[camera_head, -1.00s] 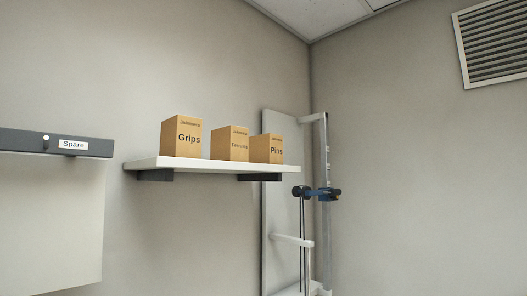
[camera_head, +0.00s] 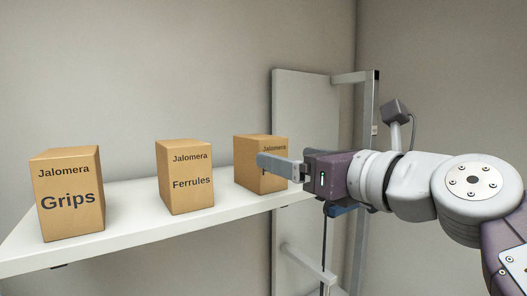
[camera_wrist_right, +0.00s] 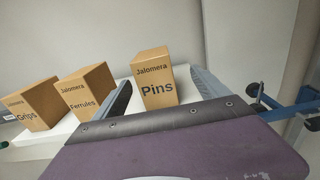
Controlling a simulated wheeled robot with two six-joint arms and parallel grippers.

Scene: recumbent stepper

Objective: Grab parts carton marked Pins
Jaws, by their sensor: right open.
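The brown Pins carton (camera_head: 248,165) stands upright on the white wall shelf, at the right of a row of three. My right gripper (camera_head: 276,165) is in front of it and hides most of its label in the head view. In the right wrist view the Pins carton (camera_wrist_right: 155,80) shows its full label and lies between the two open fingers (camera_wrist_right: 162,78). The fingers are open and empty; I cannot tell whether the tips reach past its front face. My left gripper is not in view.
The Ferrules carton (camera_head: 185,180) and the larger Grips carton (camera_head: 70,195) stand to the left on the shelf (camera_head: 130,222), with gaps between. A pale upright panel (camera_head: 300,105) and metal post (camera_head: 368,115) stand right of the shelf end.

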